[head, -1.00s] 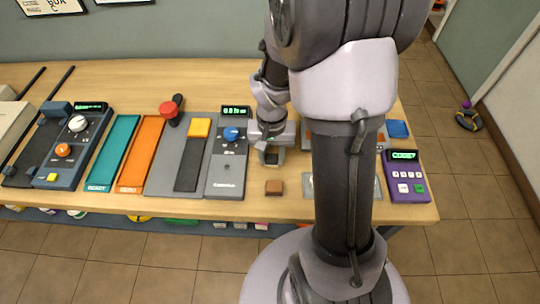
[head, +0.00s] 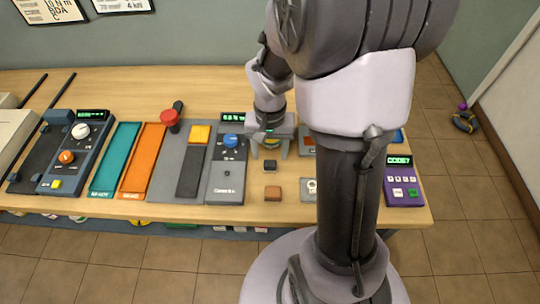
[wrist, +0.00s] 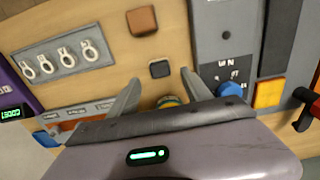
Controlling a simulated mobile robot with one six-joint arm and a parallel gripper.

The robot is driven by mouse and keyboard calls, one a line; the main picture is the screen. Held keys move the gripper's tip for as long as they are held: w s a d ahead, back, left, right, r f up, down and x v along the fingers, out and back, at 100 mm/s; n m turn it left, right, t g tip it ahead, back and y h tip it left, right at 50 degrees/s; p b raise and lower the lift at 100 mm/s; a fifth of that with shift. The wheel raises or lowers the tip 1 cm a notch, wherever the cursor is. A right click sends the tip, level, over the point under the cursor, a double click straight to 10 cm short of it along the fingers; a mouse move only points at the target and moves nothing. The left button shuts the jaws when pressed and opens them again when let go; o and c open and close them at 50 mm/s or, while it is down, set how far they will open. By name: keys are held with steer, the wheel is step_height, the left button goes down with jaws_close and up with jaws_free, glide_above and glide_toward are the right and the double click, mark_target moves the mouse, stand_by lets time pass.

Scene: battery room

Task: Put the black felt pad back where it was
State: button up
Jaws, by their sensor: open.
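The small black pad (head: 271,165) lies flat on the wooden table, just right of the grey console with the blue knob. It also shows in the wrist view (wrist: 160,68), just beyond my fingertips. My gripper (head: 269,152) is open and empty, behind the pad in the head view. In the wrist view its two fingers (wrist: 160,80) are spread apart, with the pad clear of both. A brown block (head: 274,190) lies in front of the pad, with a gap between them; it is also in the wrist view (wrist: 142,20).
A round yellow-and-teal item (wrist: 169,102) stands between my fingers' bases in the wrist view. The grey console (head: 227,172) is close on the left. A grey plate with several rings (wrist: 62,60) and a purple keypad (head: 403,190) lie right of the pad in the head view.

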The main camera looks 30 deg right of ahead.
mark_target(269, 163)
steer(key=s+a+r+t+p, duration=0.1)
steer(key=a+r, duration=0.2)
steer(key=r, duration=0.4)
steer(key=s+a+r+t+p, duration=0.1)
steer(key=a+r, duration=0.1)
steer(key=r, duration=0.5)
steer(key=s+a+r+n+t+y, duration=0.2)
steer(key=s+a+r+t, duration=0.1)
steer(key=s+a+r, duration=0.4)
steer(key=s+a, duration=0.2)
steer(key=shift+s+a+r+t, duration=0.15)
steer(key=shift+a+r+t, duration=0.05)
steer(key=shift+a+t, duration=0.2)
